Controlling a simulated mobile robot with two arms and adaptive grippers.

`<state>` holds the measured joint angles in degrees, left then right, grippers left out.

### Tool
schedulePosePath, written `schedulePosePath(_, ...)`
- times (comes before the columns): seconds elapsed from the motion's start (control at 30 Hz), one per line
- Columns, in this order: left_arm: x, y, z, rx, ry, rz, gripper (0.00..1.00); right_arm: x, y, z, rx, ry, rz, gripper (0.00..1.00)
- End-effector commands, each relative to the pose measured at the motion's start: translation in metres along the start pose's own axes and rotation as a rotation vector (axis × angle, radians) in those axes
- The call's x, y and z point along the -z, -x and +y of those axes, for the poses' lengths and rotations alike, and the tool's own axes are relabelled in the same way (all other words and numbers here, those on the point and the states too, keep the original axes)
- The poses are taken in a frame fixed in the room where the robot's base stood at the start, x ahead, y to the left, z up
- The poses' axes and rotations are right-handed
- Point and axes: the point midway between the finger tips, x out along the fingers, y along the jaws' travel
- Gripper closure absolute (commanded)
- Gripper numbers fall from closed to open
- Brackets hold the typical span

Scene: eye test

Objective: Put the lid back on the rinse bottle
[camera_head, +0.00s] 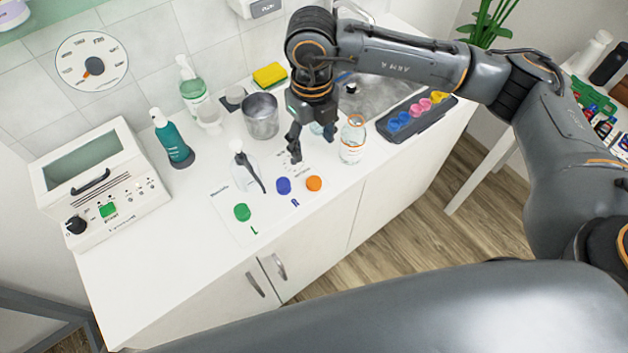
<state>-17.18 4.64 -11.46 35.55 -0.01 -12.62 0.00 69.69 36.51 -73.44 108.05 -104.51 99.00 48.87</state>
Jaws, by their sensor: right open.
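My right gripper (312,138) is open above the white counter, fingers pointing down and apart. A clear bottle with orange rings (352,150) stands upright just right of it; I cannot tell for sure whether it is the rinse bottle. A whitish bottle (240,177) with a dark slim thing in front stands to the left. A pale teal object (317,128) is partly hidden behind the gripper. My left gripper is not in view.
A metal cup (260,122), a teal bottle (172,142), a green pump bottle (191,88) and a yellow sponge (269,75) stand toward the wall. A dark tray (388,133) holds several coloured cups near the sink. A white device (130,209) is at left. The front left counter is clear.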

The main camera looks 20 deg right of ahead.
Motion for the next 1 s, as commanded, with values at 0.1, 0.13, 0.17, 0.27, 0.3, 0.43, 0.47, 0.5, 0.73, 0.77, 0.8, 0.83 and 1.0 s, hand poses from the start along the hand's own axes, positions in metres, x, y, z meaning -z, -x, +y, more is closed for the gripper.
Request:
schedulePosePath(0.1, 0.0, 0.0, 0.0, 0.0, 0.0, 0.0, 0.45, 0.0, 0.0, 0.0, -0.002, 0.001, 0.0, 0.39)
schedulePosePath(0.13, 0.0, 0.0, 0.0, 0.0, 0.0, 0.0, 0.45, 0.0, 0.0, 0.001, -0.002, 0.001, 0.0, 0.39)
schedulePosePath(0.17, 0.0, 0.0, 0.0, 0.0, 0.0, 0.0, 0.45, 0.0, 0.0, 0.001, -0.003, 0.001, 0.0, 0.39)
schedulePosePath(0.27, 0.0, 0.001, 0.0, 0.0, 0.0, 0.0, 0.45, 0.0, -0.003, 0.001, -0.004, 0.001, 0.002, 0.39)
schedulePosePath(0.3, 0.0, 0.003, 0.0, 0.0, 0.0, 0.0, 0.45, 0.001, -0.006, 0.001, -0.005, 0.001, 0.003, 0.39)
schedulePosePath(0.43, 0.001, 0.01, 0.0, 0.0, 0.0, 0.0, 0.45, 0.002, -0.026, 0.001, -0.005, 0.002, 0.007, 0.39)
schedulePosePath(0.47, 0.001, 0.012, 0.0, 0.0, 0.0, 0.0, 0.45, 0.002, -0.032, 0.001, -0.005, 0.001, 0.006, 0.39)
schedulePosePath(0.5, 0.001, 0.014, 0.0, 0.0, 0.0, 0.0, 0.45, 0.002, -0.041, 0.001, -0.006, 0.001, 0.007, 0.39)
schedulePosePath(0.73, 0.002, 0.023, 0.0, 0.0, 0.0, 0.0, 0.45, 0.001, -0.078, 0.001, -0.005, 0.002, 0.003, 0.39)
schedulePosePath(0.77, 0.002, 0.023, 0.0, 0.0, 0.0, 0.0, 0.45, 0.0, -0.081, 0.002, -0.006, 0.002, 0.002, 0.39)
schedulePosePath(0.8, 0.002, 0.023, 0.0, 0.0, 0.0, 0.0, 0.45, 0.001, -0.083, 0.002, -0.006, 0.003, 0.002, 0.39)
schedulePosePath(0.83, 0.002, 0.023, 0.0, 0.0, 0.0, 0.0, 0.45, 0.001, -0.085, 0.002, -0.006, 0.003, 0.002, 0.39)
schedulePosePath(1.0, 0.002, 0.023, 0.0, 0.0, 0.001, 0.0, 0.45, 0.0, -0.087, 0.002, -0.005, 0.003, 0.0, 0.39)
